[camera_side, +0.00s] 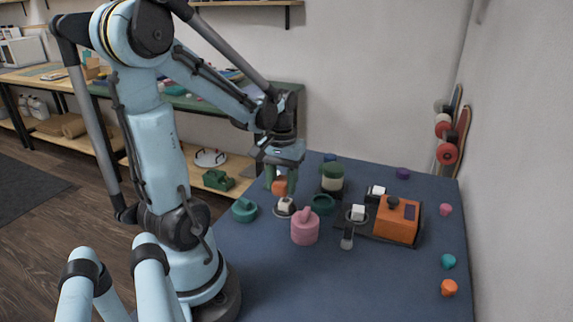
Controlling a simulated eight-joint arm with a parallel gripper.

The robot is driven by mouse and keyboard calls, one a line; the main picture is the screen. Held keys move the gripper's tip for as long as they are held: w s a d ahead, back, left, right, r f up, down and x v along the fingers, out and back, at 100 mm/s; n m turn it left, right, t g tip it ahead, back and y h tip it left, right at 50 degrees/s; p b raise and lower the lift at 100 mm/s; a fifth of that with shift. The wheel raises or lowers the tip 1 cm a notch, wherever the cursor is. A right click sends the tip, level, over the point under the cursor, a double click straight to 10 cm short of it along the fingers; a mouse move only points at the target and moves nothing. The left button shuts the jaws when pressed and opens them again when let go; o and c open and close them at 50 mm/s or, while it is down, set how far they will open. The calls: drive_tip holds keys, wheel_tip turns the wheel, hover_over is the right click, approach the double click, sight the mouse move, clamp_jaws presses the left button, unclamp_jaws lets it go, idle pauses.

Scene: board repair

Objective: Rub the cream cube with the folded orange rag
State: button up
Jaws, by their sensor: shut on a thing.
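My gripper (281,181) points down near the left part of the blue table. It is shut on a small orange thing, which looks like the folded orange rag (279,187). Right below it is a small cream block with dark parts around it, which looks like the cream cube (285,204). The rag is just above or touching the cube; I cannot tell which from this view. The fingers partly cover the rag.
A pink lidded container (305,229) stands close in front on the right. Teal pieces (244,210) and a green-topped jar (332,177) are near. The front of the blue table (350,290) is clear.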

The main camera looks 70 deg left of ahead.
sight(282, 194)
drive_tip(key=shift+f, duration=0.85)
wheel_tip(282, 194, down, 2)
drive_tip(key=shift+f, duration=0.1)
drive_tip(key=shift+w+a, duration=0.55)
drive_tip(key=shift+c, duration=0.4)
drive_tip(key=shift+w+a, duration=0.8)
drive_tip(key=shift+a, duration=0.05)
drive_tip(key=shift+s+d, duration=1.4)
drive_tip(key=shift+d, duration=0.05)
drive_tip(key=shift+r, duration=4.1)
